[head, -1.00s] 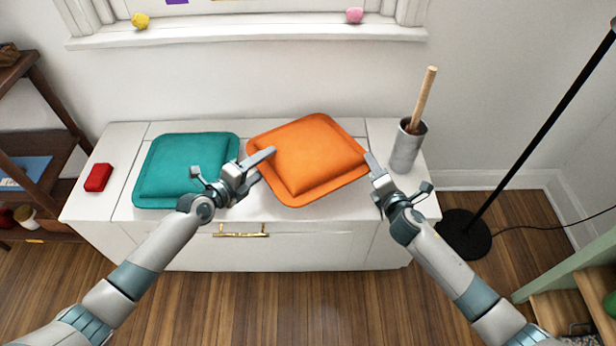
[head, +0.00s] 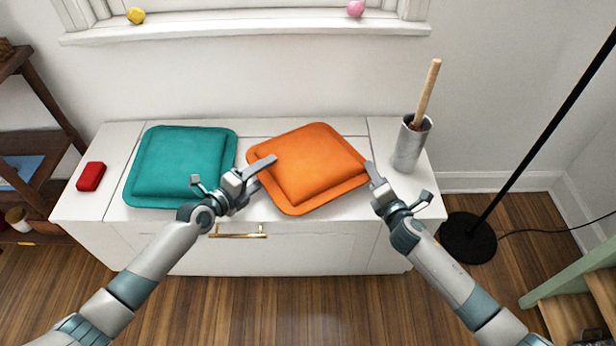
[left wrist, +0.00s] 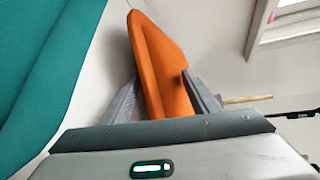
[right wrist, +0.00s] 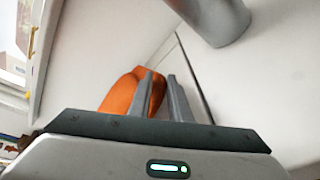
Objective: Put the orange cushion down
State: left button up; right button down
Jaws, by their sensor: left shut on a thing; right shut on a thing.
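The orange cushion (head: 312,162) is square with a flat rim. It lies turned over the right half of the white cabinet top; I cannot tell whether it touches the surface. My left gripper (head: 262,173) is shut on its left edge, and the left wrist view shows the orange cushion (left wrist: 162,75) between the fingers (left wrist: 160,100). My right gripper (head: 374,172) is shut on its right edge. In the right wrist view the orange cushion (right wrist: 120,92) shows beside and behind the close-set fingers (right wrist: 160,90), which hide part of it.
A teal cushion (head: 180,165) lies left on the white cabinet (head: 300,245), close beside my left gripper. A red block (head: 90,177) is farther left. A grey metal cup (head: 409,150) with a wooden-handled tool stands right. A black lamp stand (head: 468,238) is on the floor.

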pick_arm(q)
jog(key=o, duration=1.2)
jog(key=shift+s+d, duration=0.1)
jog(key=shift+d, duration=0.2)
pick_arm(e)
jog(key=c, duration=1.7)
grip_release()
jog(key=shift+s+a, duration=0.1)
jog(key=shift+a, duration=0.3)
jog(key=shift+c, duration=0.2)
pick_arm(q)
jog(key=shift+o, duration=0.6)
jog(key=shift+a, duration=0.2)
pick_arm(e)
jog(key=shift+o, duration=0.5)
jog(key=shift+d, duration=0.25)
pick_arm(q)
jog(key=shift+a, duration=0.1)
jog(key=shift+s+a, duration=0.35)
jog(key=shift+s, duration=0.05)
pick_arm(e)
jog(key=shift+d, duration=0.1)
pick_arm(q)
jog(key=shift+r+v, duration=0.2)
jog(key=shift+v, duration=3.15)
jog(key=shift+d, duration=0.1)
pick_arm(e)
jog(key=v, duration=1.1)
jog(key=shift+s+d, duration=0.15)
jog(key=shift+s, duration=0.25)
